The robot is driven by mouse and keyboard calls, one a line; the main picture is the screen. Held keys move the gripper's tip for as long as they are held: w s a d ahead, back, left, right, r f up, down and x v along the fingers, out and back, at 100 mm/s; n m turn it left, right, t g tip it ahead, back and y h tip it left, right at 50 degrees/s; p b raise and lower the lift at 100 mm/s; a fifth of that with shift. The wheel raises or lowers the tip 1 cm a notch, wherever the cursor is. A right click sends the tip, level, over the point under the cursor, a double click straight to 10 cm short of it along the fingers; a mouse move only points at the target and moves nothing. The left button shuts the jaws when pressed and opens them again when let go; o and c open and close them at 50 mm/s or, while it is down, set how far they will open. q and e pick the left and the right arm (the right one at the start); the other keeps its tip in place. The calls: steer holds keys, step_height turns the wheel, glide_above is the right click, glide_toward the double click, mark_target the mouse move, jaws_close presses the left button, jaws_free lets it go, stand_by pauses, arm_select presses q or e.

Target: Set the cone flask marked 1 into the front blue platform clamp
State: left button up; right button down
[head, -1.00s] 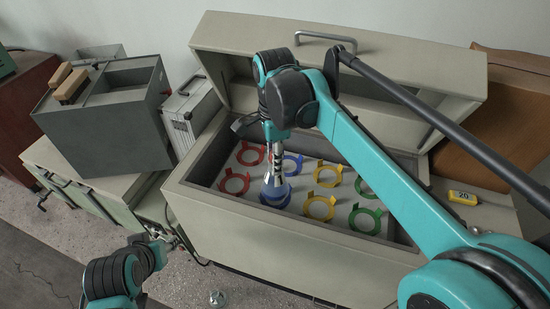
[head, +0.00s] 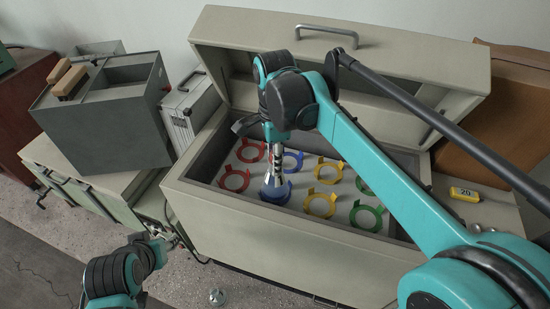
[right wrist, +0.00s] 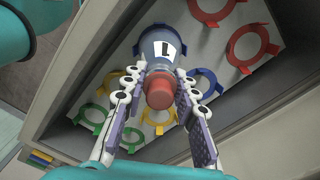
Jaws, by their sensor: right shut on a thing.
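The cone flask (right wrist: 158,47), marked 1 with a red-orange stopper (right wrist: 159,90), is between the fingers of my right gripper (right wrist: 160,92), which is shut on its neck. In the head view the flask (head: 276,187) stands about upright at the front blue platform clamp, my right gripper (head: 273,160) above it. Blue clamp prongs (right wrist: 190,39) show beside the flask in the right wrist view. I cannot tell whether its base rests fully in the clamp. The back blue clamp (head: 292,161) is empty. My left gripper (head: 172,239) is small and unclear at lower left.
The clamps sit inside an open chest (head: 260,222) with raised walls and a lid (head: 400,80) standing up behind. Red (head: 234,179), yellow (head: 320,205) and green (head: 367,216) clamps are empty.

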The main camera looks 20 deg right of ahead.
steer(key=shift+f, duration=0.3)
stand_by(0.4)
steer(key=shift+f+b, duration=0.35)
steer(key=c, duration=0.5)
jaws_free()
steer(key=shift+c, duration=0.2)
steer(key=shift+r+p, duration=3.4)
steer(key=shift+r, duration=1.15)
